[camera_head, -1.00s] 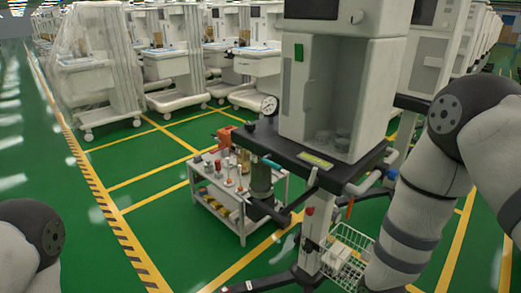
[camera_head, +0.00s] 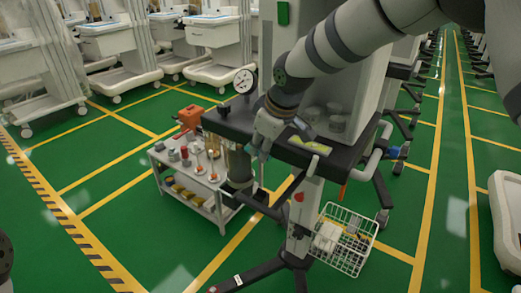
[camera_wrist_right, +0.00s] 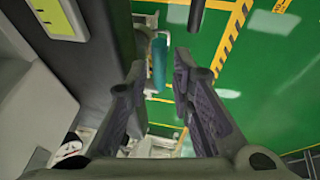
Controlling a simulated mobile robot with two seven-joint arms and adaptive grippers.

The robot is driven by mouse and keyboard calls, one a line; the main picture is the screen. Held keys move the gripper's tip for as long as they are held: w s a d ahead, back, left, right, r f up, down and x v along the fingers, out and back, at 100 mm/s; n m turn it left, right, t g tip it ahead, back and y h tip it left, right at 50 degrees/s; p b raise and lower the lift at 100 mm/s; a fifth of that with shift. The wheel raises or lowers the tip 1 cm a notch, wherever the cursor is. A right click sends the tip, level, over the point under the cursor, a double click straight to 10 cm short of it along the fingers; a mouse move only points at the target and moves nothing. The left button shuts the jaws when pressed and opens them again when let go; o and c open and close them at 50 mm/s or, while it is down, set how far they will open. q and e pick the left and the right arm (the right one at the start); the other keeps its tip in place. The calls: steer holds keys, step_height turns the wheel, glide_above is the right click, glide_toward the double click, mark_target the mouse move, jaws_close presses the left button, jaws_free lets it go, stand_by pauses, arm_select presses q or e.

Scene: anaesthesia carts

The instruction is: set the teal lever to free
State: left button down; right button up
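The teal lever (camera_wrist_right: 159,62) shows in the right wrist view as a short teal bar, just beyond and between the fingertips. My right gripper (camera_wrist_right: 160,76) is open, with a clear gap between its two dark fingers; I see no contact with the lever. In the head view the right gripper (camera_head: 261,148) points down at the front edge of the cart's dark shelf (camera_head: 233,122). It hides the lever there. The lever's setting cannot be read. My left gripper is out of view.
A yellow-green label (camera_head: 310,145) lies on the shelf beside the gripper. A pressure gauge (camera_head: 244,81) and an orange box (camera_head: 190,116) are behind it. A small white trolley (camera_head: 205,200) stands at left and a wire basket (camera_head: 345,240) hangs below. Green floor is open at left.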

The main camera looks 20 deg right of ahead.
steer(key=shift+w+a+f, duration=0.1)
steer(key=shift+w+f, duration=0.25)
steer(key=shift+f, duration=0.25)
steer(key=shift+c, duration=0.5)
jaws_close()
